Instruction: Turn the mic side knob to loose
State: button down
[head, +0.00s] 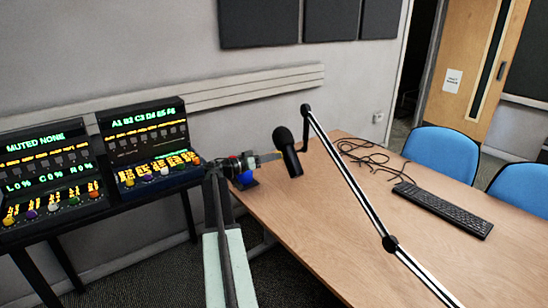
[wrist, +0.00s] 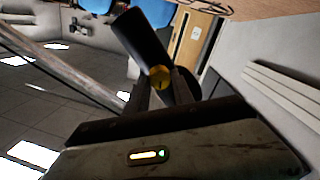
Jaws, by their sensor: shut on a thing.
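The black microphone (head: 288,152) hangs tilted from the end of its boom arm (head: 345,178) above the desk in the head view. My gripper (head: 278,155) reaches the microphone from the left. In the wrist view my gripper (wrist: 158,88) has its two fingers on either side of the knob, shut on it. The fingertips partly hide the knob's edges. I cannot tell which setting the knob stands at.
The wooden desk (head: 310,222) holds a black keyboard (head: 443,208) and loose cables (head: 365,155). Two lit control panels (head: 150,145) (head: 50,175) stand at the left on a dark table. Blue chairs (head: 441,153) stand behind the desk. The boom arm crosses the space right of my gripper.

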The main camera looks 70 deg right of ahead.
jog(key=shift+f+n+y+p, duration=0.15)
jog(key=shift+n+y+p, duration=0.25)
jog(key=shift+n, duration=6.7)
jog(key=c, duration=1.1)
grip_release()
jog(key=shift+w, duration=0.1)
jog(key=v, duration=0.8)
jog(key=shift+d, duration=0.1)
